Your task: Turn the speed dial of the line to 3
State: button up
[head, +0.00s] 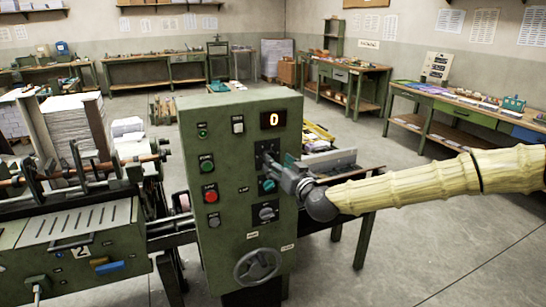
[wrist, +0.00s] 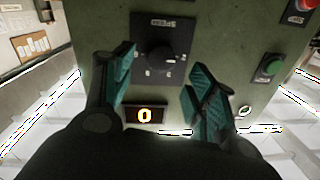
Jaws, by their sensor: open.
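The green control cabinet (head: 222,240) stands in the middle of the head view. Its lit display (head: 274,120) reads 0; it shows upside down in the wrist view (wrist: 146,115). The black speed dial (wrist: 158,56) sits on a dark square plate with small marks around it. In the head view the dial is partly hidden by my gripper (head: 278,172). In the wrist view my gripper (wrist: 158,70) is open, its teal-padded fingers on either side of the dial, with visible gaps. Whether the fingertips reach to the knob's depth I cannot tell.
A machine (head: 75,240) adjoins on the left. The floor at right is clear.

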jog(key=shift+p+x, duration=0.45)
jog(key=shift+x, duration=1.75)
jog(key=c, duration=1)
